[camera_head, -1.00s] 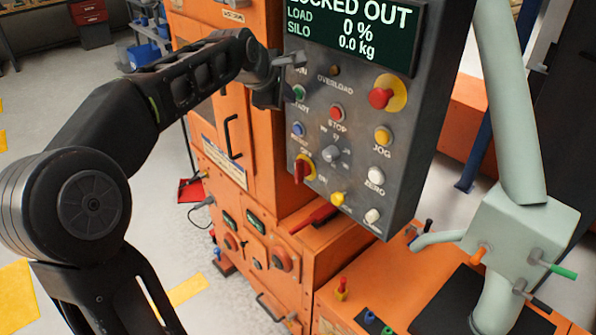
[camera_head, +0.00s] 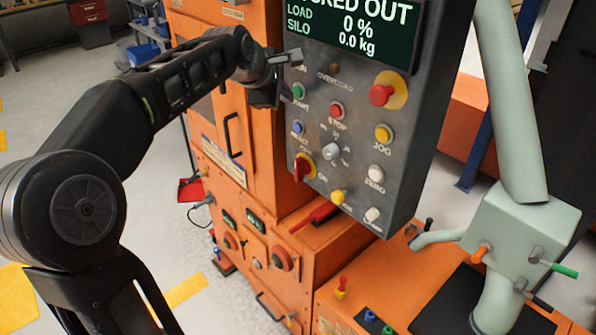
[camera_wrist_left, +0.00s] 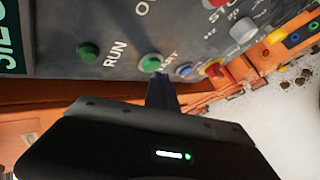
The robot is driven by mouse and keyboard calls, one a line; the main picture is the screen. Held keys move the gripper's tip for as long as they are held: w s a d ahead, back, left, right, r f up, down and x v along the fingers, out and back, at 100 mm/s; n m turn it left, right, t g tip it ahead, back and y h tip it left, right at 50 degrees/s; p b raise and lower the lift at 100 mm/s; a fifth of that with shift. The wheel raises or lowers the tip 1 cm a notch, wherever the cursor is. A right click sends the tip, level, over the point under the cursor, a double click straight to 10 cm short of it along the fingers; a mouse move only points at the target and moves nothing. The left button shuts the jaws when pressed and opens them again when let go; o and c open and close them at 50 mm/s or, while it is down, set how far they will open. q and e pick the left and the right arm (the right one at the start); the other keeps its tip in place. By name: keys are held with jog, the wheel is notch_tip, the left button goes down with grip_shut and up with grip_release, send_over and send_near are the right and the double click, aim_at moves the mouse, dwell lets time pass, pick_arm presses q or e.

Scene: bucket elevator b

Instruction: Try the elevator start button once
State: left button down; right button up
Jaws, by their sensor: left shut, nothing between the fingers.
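The green START button (camera_head: 299,91) is on the grey control panel (camera_head: 400,160), near its left edge. It also shows in the left wrist view (camera_wrist_left: 151,62), its label partly hidden. My left gripper (camera_head: 286,92) is shut and empty, with its tip just left of the button in the head view. In the left wrist view the dark fingers (camera_wrist_left: 162,92) point at the button's lower edge; I cannot tell whether they touch it. The display (camera_head: 352,30) reads "...CKED OUT", load 0 %, silo 0.0 kg. My right gripper is not in view.
A red STOP button (camera_head: 337,110), a blue button (camera_head: 298,127), a red-and-yellow rotary switch (camera_head: 302,168) and a red mushroom button (camera_head: 381,95) are close by. A green RUN lamp (camera_wrist_left: 88,52) sits beside START. A pale green post (camera_head: 508,110) stands right of the panel.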

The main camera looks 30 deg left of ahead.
pick_arm(q)
jog(key=s+b, duration=0.1)
jog(key=s, duration=0.1)
jog(key=s+a+b, duration=0.1)
jog(key=s, duration=0.2)
jog(key=shift+s+a+b, duration=0.35)
jog(key=shift+b, duration=0.05)
dwell(0.6)
